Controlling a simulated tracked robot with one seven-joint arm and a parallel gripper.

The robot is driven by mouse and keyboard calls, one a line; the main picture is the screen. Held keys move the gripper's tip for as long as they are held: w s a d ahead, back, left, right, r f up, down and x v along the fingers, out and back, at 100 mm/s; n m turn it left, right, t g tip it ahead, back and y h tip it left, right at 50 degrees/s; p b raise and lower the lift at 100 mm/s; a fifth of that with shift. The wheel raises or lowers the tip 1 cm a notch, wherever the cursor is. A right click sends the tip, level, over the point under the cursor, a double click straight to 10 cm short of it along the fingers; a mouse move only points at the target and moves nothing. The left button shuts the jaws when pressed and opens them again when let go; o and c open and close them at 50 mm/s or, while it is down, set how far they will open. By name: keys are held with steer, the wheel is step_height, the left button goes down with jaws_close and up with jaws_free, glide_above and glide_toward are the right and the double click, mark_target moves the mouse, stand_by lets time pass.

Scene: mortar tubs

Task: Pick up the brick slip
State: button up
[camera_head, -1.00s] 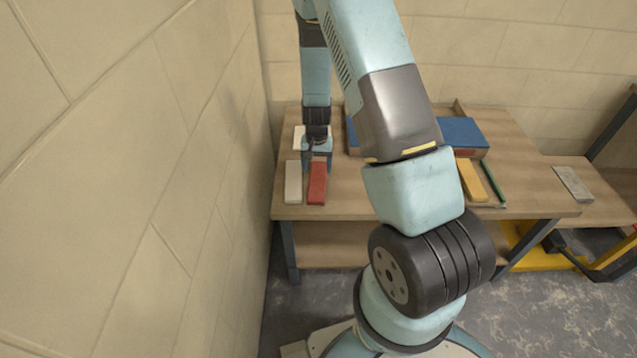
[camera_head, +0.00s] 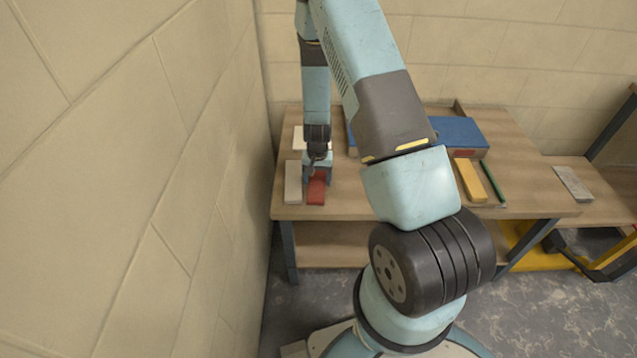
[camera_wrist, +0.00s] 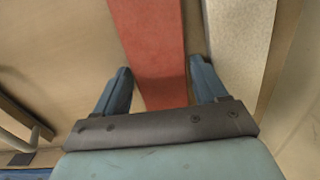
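The brick slip (camera_head: 316,193) is a flat red bar lying on the wooden workbench (camera_head: 345,205), near its front left edge. In the wrist view the red slip (camera_wrist: 150,45) runs lengthwise between my two fingers. My gripper (camera_head: 317,175) is above the slip and hides its rear part in the head view. In the wrist view my gripper (camera_wrist: 160,75) is open, with one blue finger on each side of the slip and a visible gap on the left. I cannot tell how far the fingertips are above the bench.
A pale grey bar (camera_head: 293,182) lies close beside the slip on the left; it shows at right in the wrist view (camera_wrist: 240,40). A white block (camera_head: 299,136) lies behind. A blue box (camera_head: 460,132), yellow bar (camera_head: 469,180) and green rod (camera_head: 493,180) are farther right. A block wall (camera_head: 235,150) stands at left.

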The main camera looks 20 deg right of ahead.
steer(key=c, duration=1.1)
steer(key=shift+r, duration=0.15)
